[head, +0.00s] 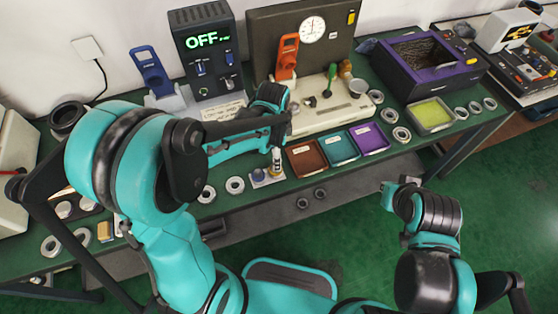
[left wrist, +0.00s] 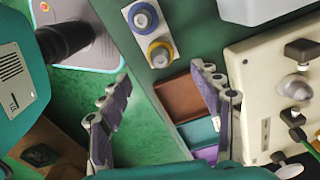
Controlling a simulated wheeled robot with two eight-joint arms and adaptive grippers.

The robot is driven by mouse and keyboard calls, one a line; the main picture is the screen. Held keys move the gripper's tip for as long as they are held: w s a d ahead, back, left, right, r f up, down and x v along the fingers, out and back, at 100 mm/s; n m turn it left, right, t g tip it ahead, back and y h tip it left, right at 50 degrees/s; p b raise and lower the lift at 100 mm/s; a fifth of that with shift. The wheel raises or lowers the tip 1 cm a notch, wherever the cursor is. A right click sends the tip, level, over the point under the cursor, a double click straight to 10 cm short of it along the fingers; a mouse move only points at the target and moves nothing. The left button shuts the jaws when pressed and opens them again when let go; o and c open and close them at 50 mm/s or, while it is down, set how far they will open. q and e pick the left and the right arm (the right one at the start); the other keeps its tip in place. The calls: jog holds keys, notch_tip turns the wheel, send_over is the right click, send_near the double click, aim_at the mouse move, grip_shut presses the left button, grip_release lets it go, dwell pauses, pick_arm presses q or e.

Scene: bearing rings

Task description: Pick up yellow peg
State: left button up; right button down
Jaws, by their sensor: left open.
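The yellow peg (left wrist: 160,54), a grey-topped peg with a yellow collar, stands on a small white plate (left wrist: 147,32) next to a blue-collared peg (left wrist: 142,16). In the head view the plate (head: 266,183) is at the bench's front edge, and the yellow peg (head: 275,174) is partly hidden by my left gripper (head: 277,152). In the left wrist view my left gripper (left wrist: 160,73) is open and empty, with the yellow peg just beyond its fingertips. My right gripper (head: 389,187) is off the bench, away from the pegs; its finger opening is unclear.
Brown (head: 307,159), teal (head: 339,149) and purple (head: 370,139) trays lie right of the plate. A cream machine base (head: 325,112) stands behind them. Loose rings (head: 235,185) lie to the left. The bench's front edge is close to the plate.

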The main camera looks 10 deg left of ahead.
pick_arm(q)
jog(key=shift+w+d+f, duration=0.15)
jog(key=shift+f, duration=0.15)
notch_tip(320, 180, down, 2)
jog(key=shift+d+m+b, duration=0.1)
jog(key=shift+m+b, duration=0.2)
jog(key=shift+b, duration=0.15)
jog(key=f+b, duration=0.1)
jog(key=f, duration=0.2)
jog(key=f+b, duration=0.1)
jog(key=f, duration=0.1)
jog(key=shift+a+f+b, duration=0.2)
jog(key=shift+f+b, duration=0.15)
jog(key=shift+f, duration=0.05)
jog(key=shift+r, duration=0.1)
jog(key=c, duration=0.3)
grip_shut()
jog(key=shift+r, duration=0.1)
